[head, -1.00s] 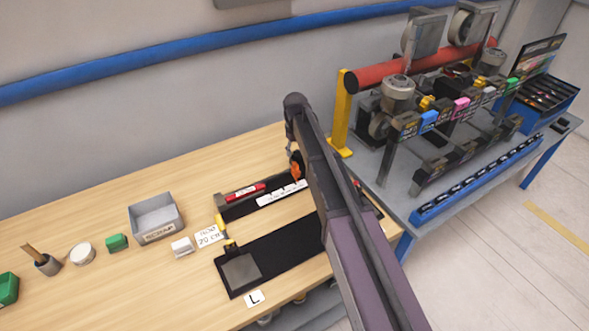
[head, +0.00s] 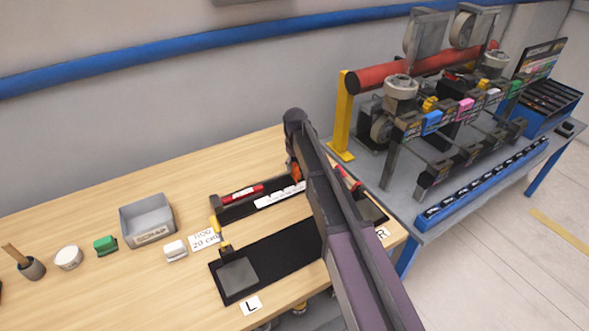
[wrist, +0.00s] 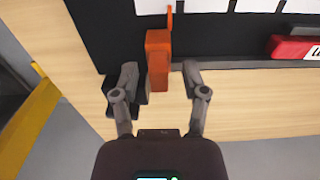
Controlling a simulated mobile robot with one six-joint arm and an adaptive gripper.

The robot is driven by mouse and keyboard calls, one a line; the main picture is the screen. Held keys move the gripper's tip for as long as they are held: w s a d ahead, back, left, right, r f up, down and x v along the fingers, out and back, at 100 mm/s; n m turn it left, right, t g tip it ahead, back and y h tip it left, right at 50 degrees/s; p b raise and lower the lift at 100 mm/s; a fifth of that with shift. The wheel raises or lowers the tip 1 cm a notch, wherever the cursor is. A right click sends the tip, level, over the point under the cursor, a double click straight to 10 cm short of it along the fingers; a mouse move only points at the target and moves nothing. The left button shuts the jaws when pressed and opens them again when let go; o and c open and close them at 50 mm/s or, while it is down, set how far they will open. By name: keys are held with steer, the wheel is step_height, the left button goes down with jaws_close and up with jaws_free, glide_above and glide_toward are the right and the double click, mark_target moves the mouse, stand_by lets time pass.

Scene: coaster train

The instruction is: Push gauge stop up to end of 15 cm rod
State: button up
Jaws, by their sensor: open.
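The orange gauge stop (wrist: 158,55) stands at the edge of the black gauge strip (wrist: 215,35) in the wrist view. My gripper (wrist: 160,72) is open, with one finger on each side of the stop; I cannot tell whether either finger touches it. In the head view, part of the orange stop (head: 293,173) shows beside my arm, which hides the fingers. A red rod (head: 243,191) lies on the gauge at the left; its end also shows in the wrist view (wrist: 296,47), apart from the stop.
A yellow post (head: 341,115) and a machine bench stand at the right.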

steer(key=shift+f, duration=0.1)
stand_by(0.3)
jaws_close()
steer(key=shift+s, duration=0.1)
